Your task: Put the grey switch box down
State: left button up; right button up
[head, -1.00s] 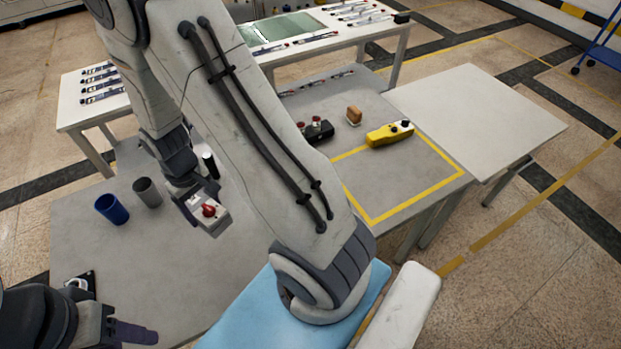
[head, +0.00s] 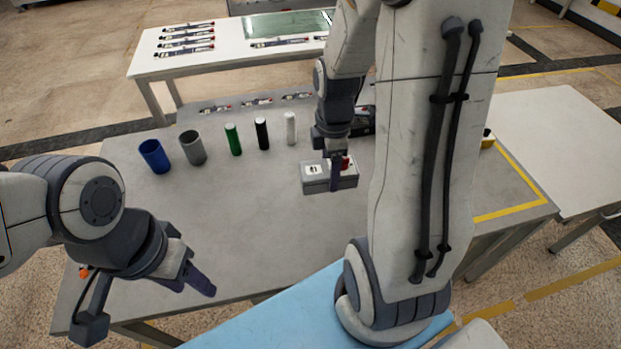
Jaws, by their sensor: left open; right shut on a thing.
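The grey switch box (head: 316,182) is a small light grey box with a red knob and a white-and-black marking on top. My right gripper (head: 336,176) is shut on it, with a dark finger over its front side. The box is over the grey table (head: 240,240), right of its middle. I cannot tell whether its underside touches the table. My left gripper (head: 200,284) is open and empty over the table's front left part. My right arm hides part of the table behind and to the right of the box.
A blue cup (head: 154,156), a grey cup (head: 192,147), a green cylinder (head: 233,139), a black cylinder (head: 262,133) and a white cylinder (head: 290,128) stand behind the box to the left. A yellow-taped area (head: 512,211) lies at right. The table's middle is clear.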

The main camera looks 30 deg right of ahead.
jog(key=shift+s+f, duration=0.15)
jog(key=shift+n, duration=0.3)
jog(key=w+a+f, duration=0.1)
jog(key=a+f, duration=0.1)
jog(key=a, duration=0.1)
jog(key=w+a+f, duration=0.2)
jog(key=a, duration=0.1)
jog(key=w+a+f, duration=0.1)
jog(key=a+f, duration=0.1)
jog(key=a, duration=0.2)
jog(key=shift+w+f, duration=0.35)
jog(key=shift+w, duration=0.05)
jog(key=shift+a+f+p, duration=0.1)
jog(key=shift+f+p, duration=0.2)
jog(key=shift+f, duration=1.75)
jog(key=shift+f, duration=0.2)
jog(key=o, duration=1.6)
jog(key=shift+r, duration=0.1)
